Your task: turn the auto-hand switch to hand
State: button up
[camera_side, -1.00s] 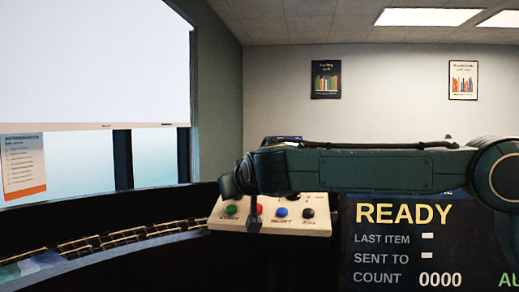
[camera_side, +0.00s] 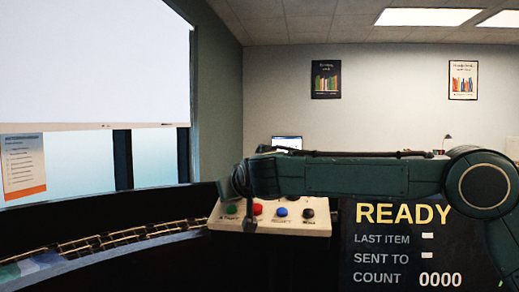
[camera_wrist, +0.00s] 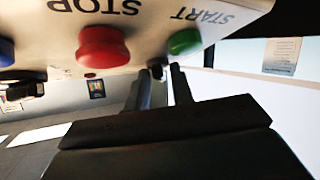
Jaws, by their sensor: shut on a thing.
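The pale control box (camera_side: 268,226) stands under my arm in the side view. My gripper (camera_wrist: 163,74) is at the far edge of this box, above its left end in the side view. In the wrist view its two dark fingers close around a small black knob (camera_wrist: 157,71), which seems to be the auto-hand switch. Fingers and box edge hide most of the knob, and I cannot read its label or setting. The green START button (camera_wrist: 184,41) and red STOP button (camera_wrist: 103,46) are close by, not gripped.
A blue button (camera_side: 281,212) and a black button (camera_side: 308,214) continue the row to the right. A dark screen (camera_side: 400,245) reads READY and COUNT 0000; my arm covers its right end.

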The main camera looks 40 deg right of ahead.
jog(key=shift+a, duration=0.1)
jog(key=shift+w+a+m+g+h, duration=0.15)
jog(key=shift+m+g+h, duration=0.25)
jog(key=shift+m+h, duration=1.15)
jog(key=shift+r+m, duration=0.1)
jog(key=shift+m, duration=0.65)
jog(key=shift+m+g+h, duration=0.4)
jog(key=shift+g+h, duration=0.05)
jog(key=shift+g, duration=0.05)
grip_shut()
jog(key=o, duration=0.7)
grip_release()
jog(key=v, duration=0.7)
jog(key=shift+s+a, duration=0.2)
jog(key=shift+s, duration=0.05)
